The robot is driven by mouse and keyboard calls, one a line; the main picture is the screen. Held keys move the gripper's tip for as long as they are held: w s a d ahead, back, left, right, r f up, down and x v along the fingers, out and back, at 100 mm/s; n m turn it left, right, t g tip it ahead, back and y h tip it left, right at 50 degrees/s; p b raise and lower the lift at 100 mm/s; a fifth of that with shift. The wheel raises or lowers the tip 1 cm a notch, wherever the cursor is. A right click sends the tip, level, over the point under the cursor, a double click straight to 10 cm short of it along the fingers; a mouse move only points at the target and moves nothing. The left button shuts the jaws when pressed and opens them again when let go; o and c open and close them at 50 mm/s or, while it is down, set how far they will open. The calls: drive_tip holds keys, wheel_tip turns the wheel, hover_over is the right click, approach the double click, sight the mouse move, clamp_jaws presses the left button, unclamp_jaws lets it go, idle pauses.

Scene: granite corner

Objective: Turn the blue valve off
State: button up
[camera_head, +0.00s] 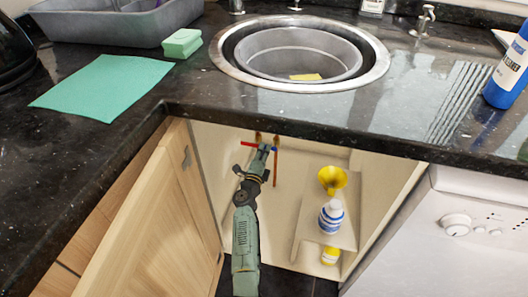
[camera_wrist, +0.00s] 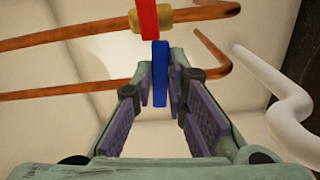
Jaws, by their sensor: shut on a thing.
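The blue valve's handle (camera_wrist: 160,72) is a flat bar in the wrist view, upright in the picture, between the fingertips of my gripper (camera_wrist: 161,88). My fingers are shut on it. In the head view my gripper (camera_head: 264,149) reaches into the open cabinet under the sink, and only a small blue bit of the handle (camera_head: 274,150) shows beside the tips. The blue valve's body is hidden behind the handle and fingers.
A red valve handle (camera_wrist: 147,20) with a brass fitting and copper pipes (camera_wrist: 60,90) sits close by. A white pipe (camera_wrist: 275,85) runs at the right. The cabinet door (camera_head: 150,220) stands open at left; a shelf (camera_head: 345,200) holds a bottle (camera_head: 331,218) and yellow funnel (camera_head: 332,178).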

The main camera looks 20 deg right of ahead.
clamp_jaws()
drive_tip(key=shift+f+n, duration=0.25)
drive_tip(key=shift+n, duration=0.55)
drive_tip(key=o, duration=0.8)
unclamp_jaws()
drive_tip(key=v, duration=0.7)
drive_tip(key=shift+s+a, duration=0.15)
drive_tip(key=shift+s, duration=0.05)
